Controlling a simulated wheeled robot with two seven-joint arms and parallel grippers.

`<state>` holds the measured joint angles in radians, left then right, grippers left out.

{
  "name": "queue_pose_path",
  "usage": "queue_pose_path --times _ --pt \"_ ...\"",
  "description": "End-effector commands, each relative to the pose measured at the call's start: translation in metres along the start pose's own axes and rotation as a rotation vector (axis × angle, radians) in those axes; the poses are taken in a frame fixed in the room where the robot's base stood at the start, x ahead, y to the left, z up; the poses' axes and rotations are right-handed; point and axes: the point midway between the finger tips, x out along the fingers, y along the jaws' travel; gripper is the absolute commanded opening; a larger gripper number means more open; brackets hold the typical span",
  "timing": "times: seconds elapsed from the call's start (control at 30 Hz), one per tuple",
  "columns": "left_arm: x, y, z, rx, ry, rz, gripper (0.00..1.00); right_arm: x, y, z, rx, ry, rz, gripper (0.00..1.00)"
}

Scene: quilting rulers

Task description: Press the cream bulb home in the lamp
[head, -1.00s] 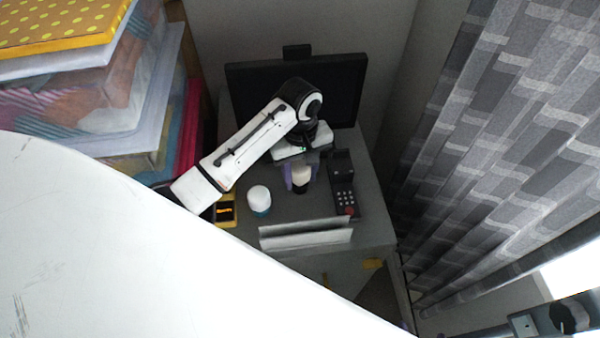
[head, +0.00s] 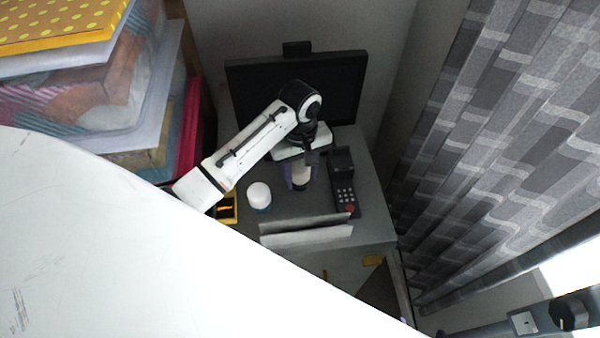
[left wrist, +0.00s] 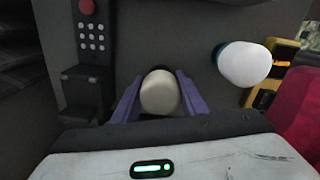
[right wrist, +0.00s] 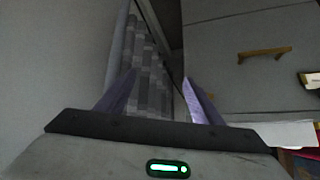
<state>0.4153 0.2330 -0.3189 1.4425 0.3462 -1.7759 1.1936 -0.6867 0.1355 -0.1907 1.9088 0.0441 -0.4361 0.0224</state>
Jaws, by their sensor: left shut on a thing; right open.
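The cream bulb (head: 301,177) stands upright on the grey desk, with a dark part under it. In the left wrist view the cream bulb (left wrist: 160,92) is between the purple fingers of my left gripper (left wrist: 160,100), which is shut on it. In the head view my left gripper (head: 300,172) comes down on the bulb from above. The lamp is not clearly recognisable; I cannot tell whether the dark part is its socket or how deep the bulb sits. My right gripper (right wrist: 158,98) is open and empty, and its fingers are out of the head view.
A black screen (head: 345,85) stands behind. A large white surface (head: 130,240) fills the lower left.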

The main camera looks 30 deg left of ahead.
Motion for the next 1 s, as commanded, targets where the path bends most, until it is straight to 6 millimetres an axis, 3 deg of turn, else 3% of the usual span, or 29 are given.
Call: queue_pose_path --times 0.2,0.23,0.37,0.73,1.0 --pt "0.004 0.000 0.001 0.000 -0.001 -0.001 0.23 0.000 0.000 0.000 0.000 0.000 0.000 0.61" --pt "0.004 0.000 0.001 0.000 -0.001 -0.001 0.41 0.000 0.000 0.000 0.000 0.000 0.000 0.61" --pt "0.004 0.000 0.000 0.000 -0.001 -0.001 0.61 0.000 0.000 0.000 0.000 0.000 0.000 0.61" --pt "-0.003 0.001 0.000 0.000 0.001 0.002 0.61 -0.001 0.000 -0.001 0.000 0.001 0.000 0.61" --pt "-0.052 0.001 0.000 0.000 0.002 0.005 0.61 -0.004 0.000 -0.005 0.000 0.001 0.000 0.61"
